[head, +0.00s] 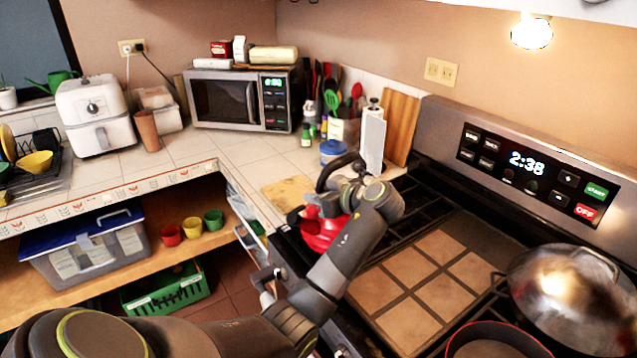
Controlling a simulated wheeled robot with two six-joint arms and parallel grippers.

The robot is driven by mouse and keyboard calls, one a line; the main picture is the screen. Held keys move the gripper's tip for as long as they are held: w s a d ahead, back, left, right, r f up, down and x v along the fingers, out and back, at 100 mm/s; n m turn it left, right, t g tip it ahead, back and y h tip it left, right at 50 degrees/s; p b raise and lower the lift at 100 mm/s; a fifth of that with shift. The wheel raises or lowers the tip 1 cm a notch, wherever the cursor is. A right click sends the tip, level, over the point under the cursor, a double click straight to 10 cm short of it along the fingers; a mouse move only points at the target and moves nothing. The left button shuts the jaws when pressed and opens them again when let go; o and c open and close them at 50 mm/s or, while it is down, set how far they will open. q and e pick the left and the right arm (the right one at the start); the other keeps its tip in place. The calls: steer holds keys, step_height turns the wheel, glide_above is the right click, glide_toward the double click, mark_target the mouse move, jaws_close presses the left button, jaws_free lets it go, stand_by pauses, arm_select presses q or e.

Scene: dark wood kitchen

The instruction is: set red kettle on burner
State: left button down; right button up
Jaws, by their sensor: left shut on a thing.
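The red kettle (318,236) is at the left end of the stove, by the counter edge. Its black handle (338,165) arches above it. My left gripper (328,200) is shut on the kettle, and my wrist and forearm hide much of its right side. The black burner grate (424,200) shows to the right of the kettle. I cannot tell whether the kettle's base touches the stove, because my arm covers it. My right gripper is out of view.
A tiled griddle-like panel (411,267) fills the middle of the stove. A lidded metal pot (570,290) and a red pan (492,335) stand at the right. A cutting board (288,193), blue-lidded jar (333,150) and paper towel roll (372,140) are close behind the kettle.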

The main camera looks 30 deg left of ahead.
arm_select(q)
steer(key=shift+f, duration=0.75)
steer(key=c, duration=1.2)
jaws_free()
steer(key=shift+s+f, duration=0.1)
steer(key=shift+f, duration=0.1)
steer(key=b+v, duration=0.3)
steer(key=v, duration=0.9)
